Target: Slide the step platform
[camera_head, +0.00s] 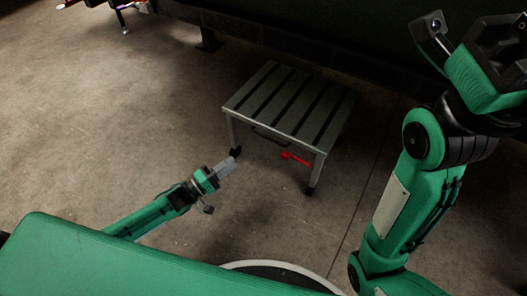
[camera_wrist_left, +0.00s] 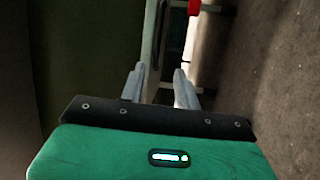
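The step platform (camera_head: 290,103) is a low grey metal step with a slatted top and dark feet, standing upright on the floor. A red handle-like part (camera_head: 295,159) shows under its front edge; red also shows at the top of the left wrist view (camera_wrist_left: 194,6). My left gripper (camera_head: 229,165) is low at the platform's front left leg (camera_head: 231,132). In the left wrist view its fingers (camera_wrist_left: 158,78) are apart, with a pale upright strip of the platform ahead between them; contact is unclear. My right gripper (camera_head: 518,40) is raised at the upper right, partly cut off.
A large dark green structure (camera_head: 330,25) with a dark lower beam runs behind the platform. The concrete floor (camera_head: 110,110) is clear to the left. A small stand-like object (camera_head: 122,20) is at the upper left. A floor seam runs right of the platform.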

